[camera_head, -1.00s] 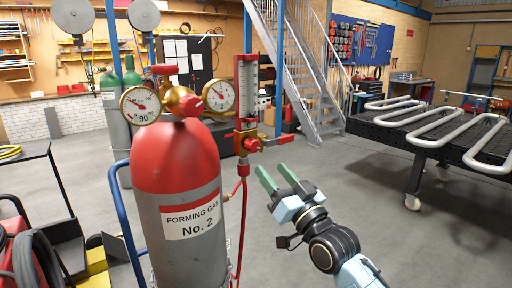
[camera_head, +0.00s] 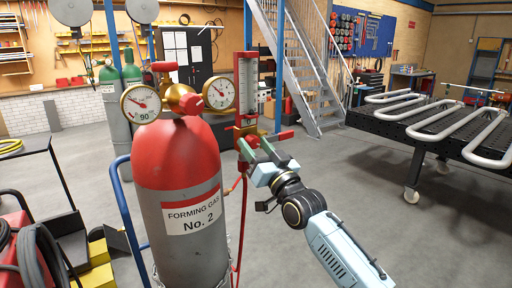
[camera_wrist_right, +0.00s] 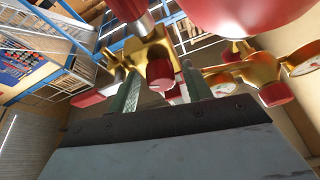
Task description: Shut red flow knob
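The flowmeter (camera_head: 247,75) with its clear scale tube stands behind and right of the red gas cylinder (camera_head: 175,160). In the right wrist view, a round red knob (camera_wrist_right: 160,74) sits on the front of the flowmeter's brass body (camera_wrist_right: 150,50). My right gripper (camera_head: 257,147) is open at the brass body, which it partly hides in the head view. In the right wrist view, its green fingers (camera_wrist_right: 158,94) stand apart on either side of the knob. I cannot tell whether they touch it. My left gripper is out of view.
Brass regulator with two dial gauges (camera_head: 140,103) tops the cylinder, close left of the flowmeter. A red hose (camera_head: 241,225) hangs below the flowmeter. A perforated table (camera_head: 400,128) with serpentine tubes stands at right. The floor between is clear.

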